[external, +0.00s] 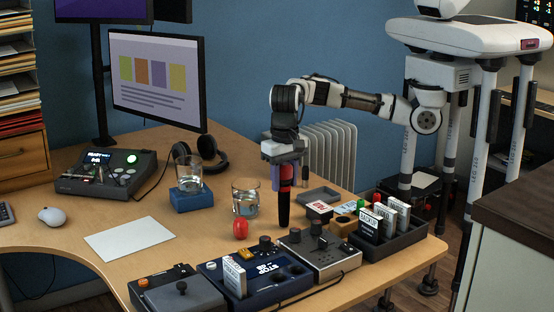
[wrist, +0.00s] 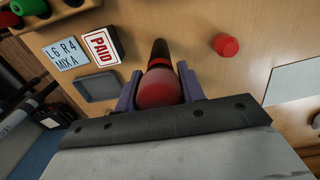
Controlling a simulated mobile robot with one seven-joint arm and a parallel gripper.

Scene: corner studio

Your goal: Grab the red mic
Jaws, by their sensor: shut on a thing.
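The red mic (external: 284,212) has a red head and a black handle, and stands upright with its handle pointing down over the desk. My gripper (external: 284,180) comes down on it from above and is shut around its red upper part. In the wrist view the red head of the mic (wrist: 158,88) sits between the two purple fingers of my gripper (wrist: 160,92), one on each side. The dark handle runs away beyond it. I cannot tell whether the handle's lower end touches the desk.
A small red object (external: 241,229) and a water glass (external: 246,197) stand left of the mic. A grey tray (wrist: 97,88) and a PAID block (wrist: 100,46) lie close by. Audio boxes (external: 256,274) line the front edge. A dark crate (external: 394,248) stands right.

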